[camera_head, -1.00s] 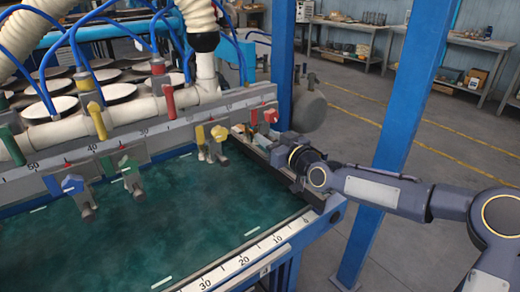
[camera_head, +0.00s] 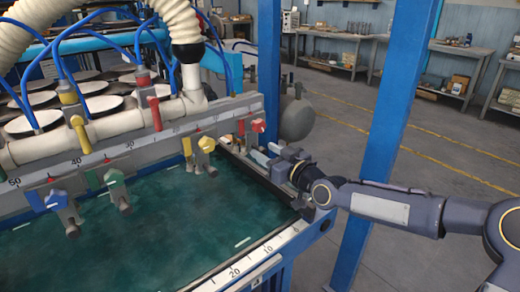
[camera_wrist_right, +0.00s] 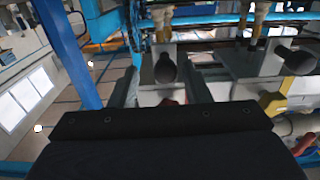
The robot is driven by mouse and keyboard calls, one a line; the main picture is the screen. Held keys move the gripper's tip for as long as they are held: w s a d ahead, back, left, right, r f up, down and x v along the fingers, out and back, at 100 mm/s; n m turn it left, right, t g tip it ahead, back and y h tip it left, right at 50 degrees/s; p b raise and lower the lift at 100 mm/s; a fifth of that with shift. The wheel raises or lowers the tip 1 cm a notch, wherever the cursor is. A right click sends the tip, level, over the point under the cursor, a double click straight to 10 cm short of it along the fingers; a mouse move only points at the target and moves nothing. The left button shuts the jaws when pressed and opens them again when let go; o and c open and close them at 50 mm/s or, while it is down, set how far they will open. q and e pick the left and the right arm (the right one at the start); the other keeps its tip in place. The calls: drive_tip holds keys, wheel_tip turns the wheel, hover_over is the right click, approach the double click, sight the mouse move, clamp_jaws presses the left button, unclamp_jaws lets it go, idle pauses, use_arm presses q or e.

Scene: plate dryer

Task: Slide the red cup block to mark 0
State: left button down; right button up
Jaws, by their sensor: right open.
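The red cup block shows by its red handle (camera_head: 257,126) near the right end of the numbered rail (camera_head: 225,117). Its lower body is partly hidden by my right gripper. My right gripper (camera_head: 266,155) is open beside and just below the red handle in the head view. In the right wrist view, the open fingers (camera_wrist_right: 163,88) stand either side of a grey block with a round dark end (camera_wrist_right: 165,68). A bit of red (camera_wrist_right: 168,102) shows under it. I cannot tell whether the fingers touch it. The 0 mark is not legible. My left gripper is not in view.
A yellow-handled block (camera_head: 206,144), a green one (camera_head: 114,178) and a blue one (camera_head: 55,200) sit further left along the rail. A teal bed (camera_head: 160,220) lies below. A blue post (camera_head: 385,130) stands behind my right arm. A second scale (camera_head: 240,268) runs along the bed's near edge.

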drive_tip(key=v, duration=0.4)
drive_tip(key=shift+a, duration=0.1)
drive_tip(key=s+d+f+m+g+h, duration=0.2)
drive_tip(key=s+d+f+m+g, duration=0.15)
drive_tip(key=s, duration=0.85)
drive_tip(key=s+d+f+m+g+h, duration=0.25)
drive_tip(key=s+d+f, duration=0.25)
drive_tip(key=s, duration=0.7)
drive_tip(key=s+d+f+m+g+h, duration=0.3)
drive_tip(key=s+d+f, duration=0.1)
drive_tip(key=s, duration=0.8)
wheel_tip(320, 180, up, 13)
drive_tip(key=p, duration=1.2)
drive_tip(key=shift+y+p, duration=0.35)
